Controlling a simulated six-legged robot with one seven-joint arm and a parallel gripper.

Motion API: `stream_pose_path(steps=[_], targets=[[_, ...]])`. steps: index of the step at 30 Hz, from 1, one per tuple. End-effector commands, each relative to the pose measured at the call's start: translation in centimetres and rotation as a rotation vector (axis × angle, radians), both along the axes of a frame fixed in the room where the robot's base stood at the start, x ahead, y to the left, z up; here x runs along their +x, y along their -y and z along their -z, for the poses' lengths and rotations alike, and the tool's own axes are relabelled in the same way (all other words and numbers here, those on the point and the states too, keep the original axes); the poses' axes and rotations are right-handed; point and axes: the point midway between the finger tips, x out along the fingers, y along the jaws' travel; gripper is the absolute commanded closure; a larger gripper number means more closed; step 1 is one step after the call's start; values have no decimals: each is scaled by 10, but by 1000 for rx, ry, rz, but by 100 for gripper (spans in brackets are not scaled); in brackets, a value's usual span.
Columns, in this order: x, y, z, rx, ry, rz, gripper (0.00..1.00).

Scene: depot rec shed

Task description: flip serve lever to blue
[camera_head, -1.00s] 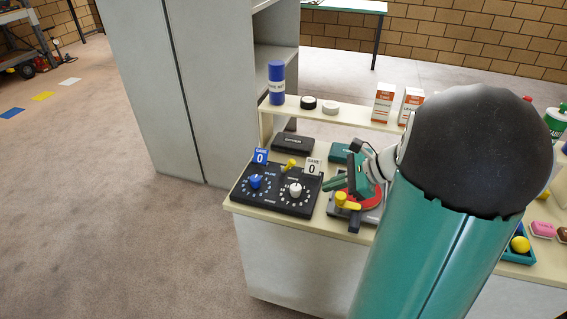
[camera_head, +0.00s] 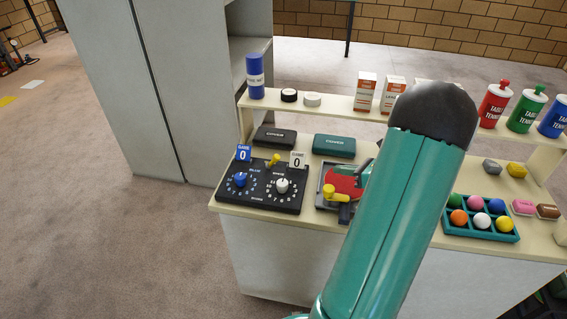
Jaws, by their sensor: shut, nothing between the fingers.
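The serve lever (camera_head: 273,160) is a small yellow-tipped lever at the back middle of the black scoreboard (camera_head: 258,203). Its tip appears to lean right, toward the white side. A blue dial (camera_head: 239,180) and blue 0 card (camera_head: 243,154) are on the board's left. A white dial (camera_head: 282,186) and white 0 card (camera_head: 297,160) are on its right. My gripper (camera_head: 364,168) is right of the board, above the red paddle device. It is shut and empty, and mostly hidden behind my teal arm.
A grey device with a red paddle and yellow knob (camera_head: 329,190) sits right of the scoreboard. Black (camera_head: 274,138) and teal (camera_head: 334,146) cases lie behind. A shelf (camera_head: 345,110) with a blue can (camera_head: 255,76) runs along the back. A ball tray (camera_head: 480,232) is at right.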

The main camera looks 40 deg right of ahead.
Motion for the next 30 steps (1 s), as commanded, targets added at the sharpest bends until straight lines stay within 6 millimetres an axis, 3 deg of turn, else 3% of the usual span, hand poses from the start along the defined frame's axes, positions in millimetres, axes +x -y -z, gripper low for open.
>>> stream_pose_path(steps=[8, 30], targets=[[15, -5, 5, 0, 0, -3, 100], [148, -49, 52, -1, -1, -8, 100]])
